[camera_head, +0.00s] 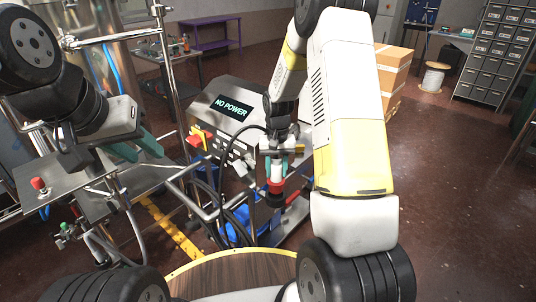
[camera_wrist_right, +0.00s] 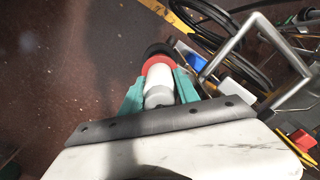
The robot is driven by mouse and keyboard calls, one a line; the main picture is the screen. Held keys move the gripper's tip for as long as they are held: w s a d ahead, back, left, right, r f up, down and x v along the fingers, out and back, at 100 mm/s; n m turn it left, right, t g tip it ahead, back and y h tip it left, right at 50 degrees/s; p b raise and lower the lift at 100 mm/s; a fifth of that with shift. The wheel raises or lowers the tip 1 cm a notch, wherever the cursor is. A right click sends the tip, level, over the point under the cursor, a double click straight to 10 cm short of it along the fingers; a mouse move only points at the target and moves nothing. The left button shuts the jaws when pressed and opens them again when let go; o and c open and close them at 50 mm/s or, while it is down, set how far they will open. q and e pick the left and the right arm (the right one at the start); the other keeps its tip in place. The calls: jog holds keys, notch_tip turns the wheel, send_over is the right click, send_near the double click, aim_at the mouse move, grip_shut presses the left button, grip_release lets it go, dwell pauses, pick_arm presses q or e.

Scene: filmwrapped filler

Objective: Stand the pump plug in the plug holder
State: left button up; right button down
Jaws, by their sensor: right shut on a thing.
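The pump plug (camera_head: 277,172) is white with a red collar and a black end. My right gripper (camera_head: 276,162) is shut on its white body and holds it roughly upright, black end down, beside the machine frame. In the right wrist view the plug (camera_wrist_right: 158,80) sits between the two teal fingers (camera_wrist_right: 158,93), its red collar and black end pointing away from the gripper. I cannot clearly make out the plug holder. My left gripper (camera_head: 146,150) is at the left, its teal fingers apart and nothing seen between them.
A metal control box with a "NO POWER" display (camera_head: 231,107) and a red-yellow switch (camera_head: 200,137) stands behind the plug. Steel rails (camera_head: 203,203) and black hoses run close by. Open floor (camera_head: 455,190) lies right.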

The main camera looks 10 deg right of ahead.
aim_at(277, 159)
jog(key=shift+f, duration=2.35)
jog(key=shift+f, duration=0.35)
jog(key=c, duration=0.8)
grip_release()
jog(key=r, duration=1)
jog(key=shift+s+r, duration=0.25)
jog(key=shift+r, duration=0.1)
jog(key=s+a+r+n+t+y, duration=0.1)
jog(key=s+r+t, duration=0.1)
jog(key=s+r, duration=0.55)
jog(key=s+r+t, duration=0.2)
jog(key=s+r, duration=0.2)
jog(key=r, duration=0.7)
jog(key=s+r, duration=0.1)
jog(key=s, duration=0.3)
jog(key=s+r+t, duration=0.1)
jog(key=s+r, duration=0.1)
jog(key=s, duration=0.2)
jog(key=s+a+r+n+t+y, duration=0.1)
jog(key=s+r, duration=0.1)
jog(key=s, duration=0.2)
jog(key=shift+s+a, duration=0.1)
